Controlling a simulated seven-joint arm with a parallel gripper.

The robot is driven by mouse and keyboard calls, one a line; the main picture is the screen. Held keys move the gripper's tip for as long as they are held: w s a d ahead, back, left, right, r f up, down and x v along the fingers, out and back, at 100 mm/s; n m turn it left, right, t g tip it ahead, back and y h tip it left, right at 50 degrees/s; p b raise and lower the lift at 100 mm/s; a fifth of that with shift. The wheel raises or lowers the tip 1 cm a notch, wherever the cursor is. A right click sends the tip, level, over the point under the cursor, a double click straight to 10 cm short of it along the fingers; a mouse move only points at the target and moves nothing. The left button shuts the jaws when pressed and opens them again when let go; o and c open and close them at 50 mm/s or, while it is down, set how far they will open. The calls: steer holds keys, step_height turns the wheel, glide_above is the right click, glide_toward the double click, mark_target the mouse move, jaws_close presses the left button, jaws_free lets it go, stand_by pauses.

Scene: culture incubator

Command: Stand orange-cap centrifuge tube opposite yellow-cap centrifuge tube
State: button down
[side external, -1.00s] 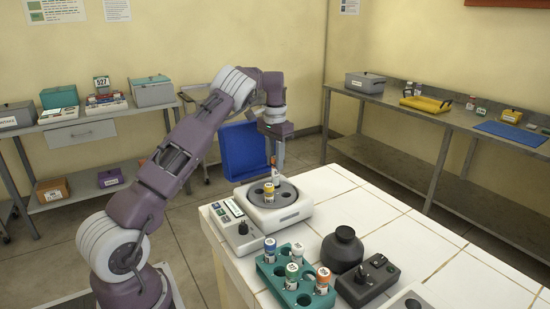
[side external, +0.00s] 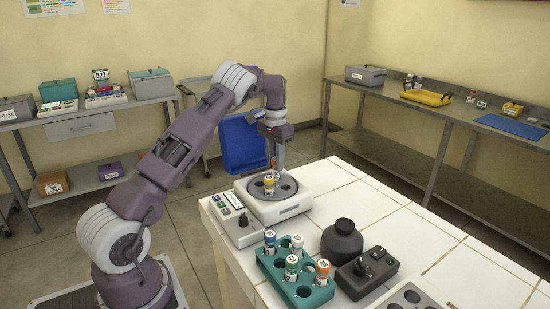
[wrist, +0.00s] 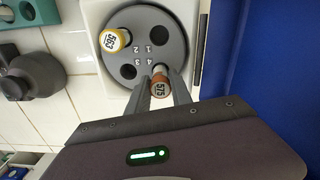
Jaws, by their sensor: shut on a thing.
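The orange-cap centrifuge tube (wrist: 160,82) is between the fingers of my gripper (wrist: 165,92), which is shut on it. In the wrist view the tube is over the lower right of the grey rotor (wrist: 143,54). The yellow-cap centrifuge tube (wrist: 115,40) stands in the rotor's upper-left hole, diagonally across from the orange cap. In the side view my gripper (side external: 274,163) is just behind the yellow-cap tube (side external: 268,184), pointing down. The lower end of the orange-cap tube is hidden, so I cannot tell how deep it sits.
Two other rotor holes look empty. The centrifuge (side external: 282,210) stands at the table's far corner beside a control panel (side external: 236,222). A teal rack (side external: 316,298) with several capped tubes, a dark bottle (side external: 342,243) and a grey device (side external: 368,270) are nearer.

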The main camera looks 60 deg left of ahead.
steer(key=shift+f, duration=0.7)
steer(key=c, duration=0.7)
jaws_free()
steer(key=shift+c, duration=0.2)
steer(key=shift+r, duration=0.15)
steer(key=shift+r, duration=3.65)
